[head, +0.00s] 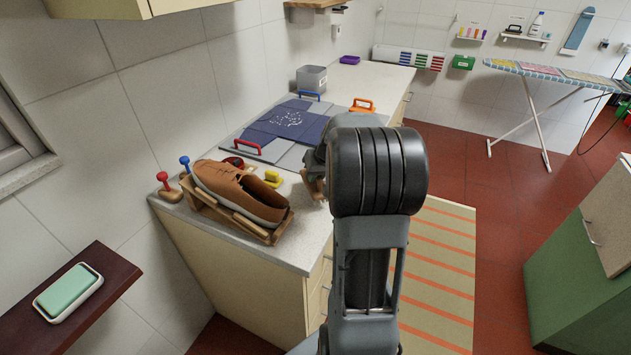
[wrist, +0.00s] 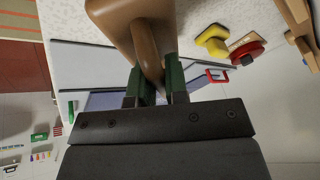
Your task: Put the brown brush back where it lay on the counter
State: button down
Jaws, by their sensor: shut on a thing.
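My gripper (wrist: 157,84) is shut on the brown brush (wrist: 143,28); its two dark green fingers sit on either side of the brush's narrow part in the wrist view. The wide brown end of the brush reaches past the fingertips over the pale speckled counter (head: 289,246). In the head view my arm hides most of the gripper, and only a small tan-brown part of the brush (head: 313,186) shows at the counter's right edge, beside the shoe stand. I cannot tell whether the brush touches the counter.
A brown shoe (head: 235,190) rests on a wooden stand (head: 210,207) left of my gripper. A yellow-handled thing (head: 273,179) and a red round thing (head: 233,162) lie behind it. A dark blue cloth (head: 290,128) lies on a grey board farther back. An orange-handled thing (head: 362,105) stands behind my arm.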

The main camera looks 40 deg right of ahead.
aim_at(315, 183)
jog(key=shift+f, duration=1.3)
jog(key=shift+f, duration=0.1)
jog(key=shift+f, duration=0.15)
jog(key=c, duration=1.1)
grip_release()
